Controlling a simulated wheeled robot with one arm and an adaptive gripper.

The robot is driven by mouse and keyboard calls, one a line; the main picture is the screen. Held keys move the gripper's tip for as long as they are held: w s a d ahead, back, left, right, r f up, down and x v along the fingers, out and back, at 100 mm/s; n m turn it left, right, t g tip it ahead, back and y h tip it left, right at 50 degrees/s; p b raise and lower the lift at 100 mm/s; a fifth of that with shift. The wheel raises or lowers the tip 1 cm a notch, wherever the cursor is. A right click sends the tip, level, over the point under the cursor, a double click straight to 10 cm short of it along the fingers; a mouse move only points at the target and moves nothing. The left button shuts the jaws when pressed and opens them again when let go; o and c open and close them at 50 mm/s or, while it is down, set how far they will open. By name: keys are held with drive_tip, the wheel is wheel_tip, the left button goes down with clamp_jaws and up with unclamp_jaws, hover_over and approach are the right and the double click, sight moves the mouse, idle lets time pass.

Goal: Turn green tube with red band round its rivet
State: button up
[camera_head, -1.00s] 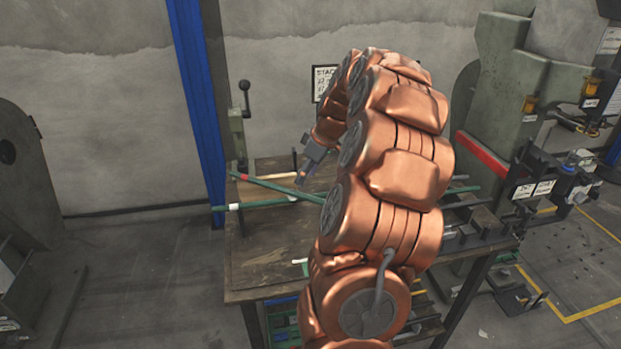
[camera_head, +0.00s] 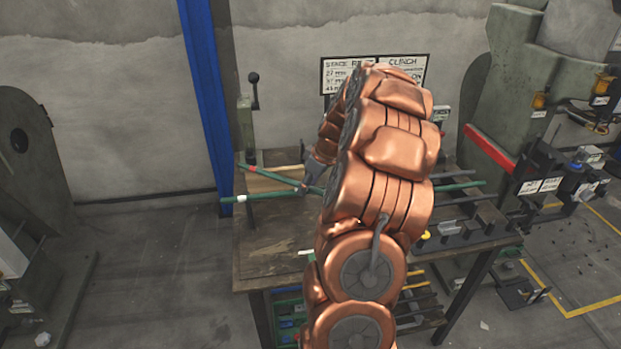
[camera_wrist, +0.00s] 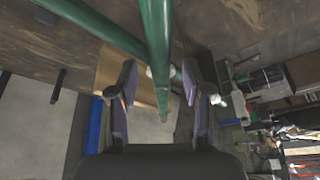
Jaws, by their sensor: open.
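The green tube with the red band (camera_head: 275,176) lies at a slant above the workbench in the head view, its red band near the far left end. A second green tube with a white band (camera_head: 266,195) crosses close to it. My gripper (camera_head: 309,184) is at the right of these tubes, near their crossing. In the wrist view my gripper (camera_wrist: 159,66) is open, with one green tube (camera_wrist: 155,35) running between its fingers. Another green tube (camera_wrist: 92,20) slants off to the left. I cannot tell which tube is between the fingers. My arm hides the tubes' right parts and the rivet.
The wooden workbench (camera_head: 270,255) has bare room at its front left. A lever fixture (camera_head: 247,120) stands at its back left. Dark blocks and bars (camera_head: 470,225) lie on the right. A green press (camera_head: 520,85) with a red bar stands at the right.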

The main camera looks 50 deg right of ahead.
drive_tip(key=shift+c, duration=0.3)
clamp_jaws()
idle(0.3)
drive_tip(key=shift+a+f+m, duration=0.1)
drive_tip(key=shift+a+m, duration=0.1)
drive_tip(key=shift+m, duration=0.2)
drive_tip(key=shift+m+h, duration=0.4)
drive_tip(key=shift+m, duration=0.2)
